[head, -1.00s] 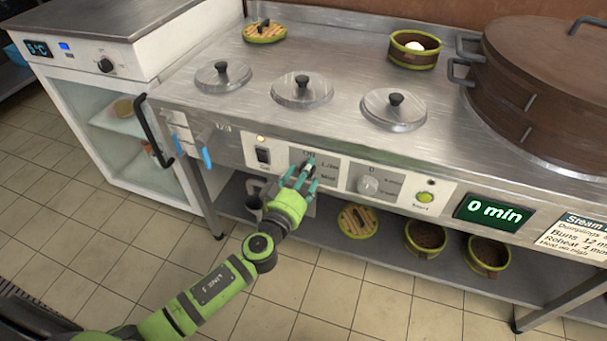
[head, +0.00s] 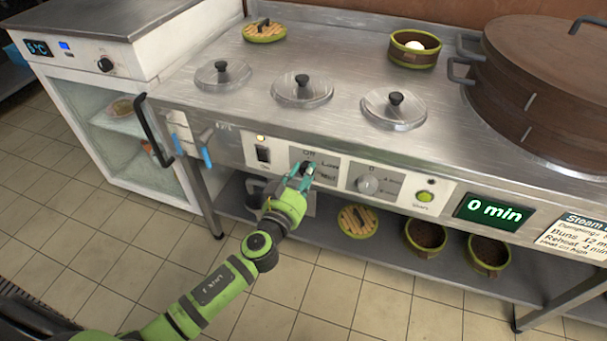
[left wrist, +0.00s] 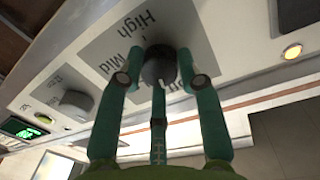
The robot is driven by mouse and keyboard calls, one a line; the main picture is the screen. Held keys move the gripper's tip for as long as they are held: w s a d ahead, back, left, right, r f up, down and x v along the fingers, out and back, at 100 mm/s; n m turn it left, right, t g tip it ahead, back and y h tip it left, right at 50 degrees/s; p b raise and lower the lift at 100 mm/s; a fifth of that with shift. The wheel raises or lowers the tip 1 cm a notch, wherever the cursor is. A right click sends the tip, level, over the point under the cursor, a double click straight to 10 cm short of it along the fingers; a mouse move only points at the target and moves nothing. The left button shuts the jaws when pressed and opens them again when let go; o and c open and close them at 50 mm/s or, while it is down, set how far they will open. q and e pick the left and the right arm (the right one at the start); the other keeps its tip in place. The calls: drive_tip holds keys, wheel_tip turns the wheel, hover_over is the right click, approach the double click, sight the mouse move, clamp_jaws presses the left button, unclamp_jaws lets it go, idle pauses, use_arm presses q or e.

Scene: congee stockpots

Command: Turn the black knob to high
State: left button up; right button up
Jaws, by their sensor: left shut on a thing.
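The black knob (left wrist: 158,66) is on the front panel of the steel counter, beside a grey label (left wrist: 115,45) on which "High" and "Mid" can be read. In the head view the knob (head: 307,168) is partly covered by my fingers. My left gripper (left wrist: 160,78) has its teal fingers shut around the knob; it also shows in the head view (head: 301,178). A pale mark shows on the knob's lower edge in the left wrist view, but I cannot tell which setting it points to. My right gripper is not in view.
A grey knob (head: 368,185) is right of the black one, then a green button (head: 425,197) and a "0 min" display (head: 494,212). A black rocker switch (head: 263,155) with a lit lamp (head: 261,138) is on the left. A lower shelf with baskets lies below.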

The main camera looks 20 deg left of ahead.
use_arm(q)
drive_tip(key=shift+d+m+y+p, duration=0.1)
drive_tip(key=shift+m+y+p, duration=0.45)
drive_tip(key=shift+m, duration=4.75)
drive_tip(key=shift+d+m+y+p, duration=0.1)
drive_tip(key=shift+m+p, duration=0.8)
drive_tip(key=shift+m, duration=4.4)
drive_tip(key=shift+m+y+p, duration=0.35)
drive_tip(key=shift+m+p, duration=0.4)
drive_tip(key=shift+m, duration=4.55)
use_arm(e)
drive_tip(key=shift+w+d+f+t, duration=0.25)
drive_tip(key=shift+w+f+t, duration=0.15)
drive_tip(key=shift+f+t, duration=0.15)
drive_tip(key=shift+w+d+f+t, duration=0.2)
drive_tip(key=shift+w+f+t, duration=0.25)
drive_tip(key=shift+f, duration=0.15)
